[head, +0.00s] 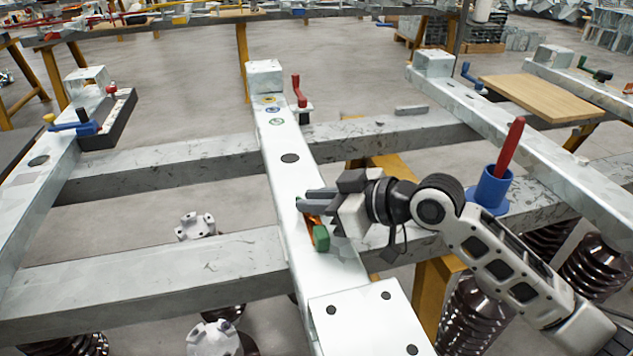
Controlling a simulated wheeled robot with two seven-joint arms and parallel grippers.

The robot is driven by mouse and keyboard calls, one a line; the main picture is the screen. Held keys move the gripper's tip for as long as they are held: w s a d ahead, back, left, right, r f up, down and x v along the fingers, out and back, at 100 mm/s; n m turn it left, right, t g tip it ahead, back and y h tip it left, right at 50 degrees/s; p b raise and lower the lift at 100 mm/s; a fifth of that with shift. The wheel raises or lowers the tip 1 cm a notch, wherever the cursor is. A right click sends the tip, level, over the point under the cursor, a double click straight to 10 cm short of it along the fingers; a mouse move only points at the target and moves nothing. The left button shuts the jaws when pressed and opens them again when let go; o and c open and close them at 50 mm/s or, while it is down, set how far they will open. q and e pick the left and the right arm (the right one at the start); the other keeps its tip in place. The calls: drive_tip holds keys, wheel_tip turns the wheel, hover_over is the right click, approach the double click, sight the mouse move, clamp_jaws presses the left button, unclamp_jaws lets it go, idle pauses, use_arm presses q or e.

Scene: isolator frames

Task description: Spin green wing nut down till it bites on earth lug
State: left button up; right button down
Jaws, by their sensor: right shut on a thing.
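My right gripper (305,201) reaches in from the right, low over the white middle beam, with its fingers shut. The fingers hide most of what they hold; it sits where the green wing nut would be, just above the earth lug. The copper-orange earth lug (312,220) lies on the beam under the fingers, partly covered by them. A green block (321,238) joins its near end. Whether the nut touches the lug cannot be seen. My left gripper is not in view.
The white middle beam (290,175) has a dark hole and coloured ring marks farther back. A red-handled tool stands in a blue cup (490,188) close to my right arm. A red crank (299,92) stands beside the beam's far end. Grey cross beams (170,165) run left and right.

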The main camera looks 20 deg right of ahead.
drive_tip(key=shift+f, duration=0.1)
drive_tip(key=c, duration=1.4)
unclamp_jaws()
drive_tip(key=shift+s+d, duration=0.1)
drive_tip(key=shift+p+v, duration=0.3)
drive_tip(key=shift+v, duration=7.6)
